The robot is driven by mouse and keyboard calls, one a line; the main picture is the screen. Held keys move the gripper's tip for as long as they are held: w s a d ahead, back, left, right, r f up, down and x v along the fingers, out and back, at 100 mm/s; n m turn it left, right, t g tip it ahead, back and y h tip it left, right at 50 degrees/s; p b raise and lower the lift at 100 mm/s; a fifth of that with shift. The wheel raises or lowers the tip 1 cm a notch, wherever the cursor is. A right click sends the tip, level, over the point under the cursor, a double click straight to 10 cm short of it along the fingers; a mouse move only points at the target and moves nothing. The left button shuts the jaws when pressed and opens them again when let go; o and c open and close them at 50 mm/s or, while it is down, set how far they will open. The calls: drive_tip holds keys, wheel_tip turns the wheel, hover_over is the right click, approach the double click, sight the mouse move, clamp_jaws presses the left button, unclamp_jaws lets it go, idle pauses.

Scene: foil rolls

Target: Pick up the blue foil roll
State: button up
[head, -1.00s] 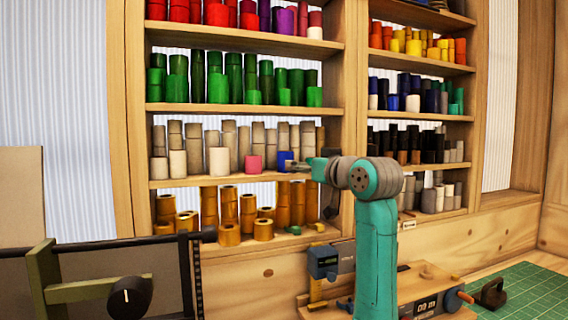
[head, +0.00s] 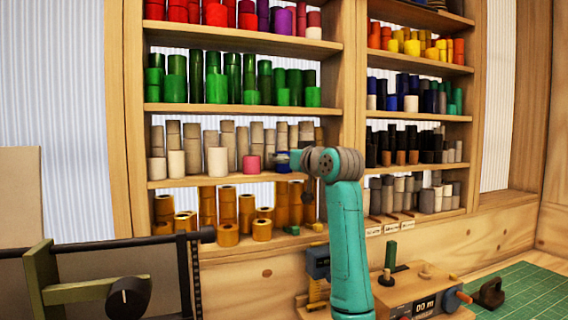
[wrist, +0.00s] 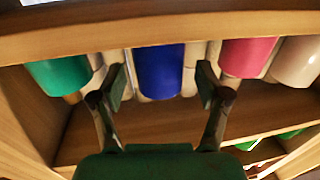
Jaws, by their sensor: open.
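The blue foil roll (wrist: 159,72) shows in the wrist view between my gripper's two fingers, against the shelf edge at the top of the picture. My gripper (wrist: 161,82) is open, with one finger on each side of the blue roll. I cannot tell whether either finger touches it. In the head view my gripper (head: 296,160) is at the cream-roll shelf, just right of the pink roll.
A pink roll (wrist: 247,56) and a green roll (wrist: 60,74) flank the blue one closely in the wrist view. A pale roll (wrist: 297,60) is beyond the pink. Cream rolls stand behind. The wooden shelf board (head: 225,180) runs beneath, with gold rolls (head: 228,234) below.

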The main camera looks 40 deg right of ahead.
drive_tip(key=shift+w+d, duration=0.15)
drive_tip(key=shift+w, duration=0.6)
drive_tip(key=shift+c, duration=0.2)
drive_tip(key=c, duration=1.2)
drive_tip(key=shift+c, duration=0.3)
drive_tip(key=shift+r, duration=0.15)
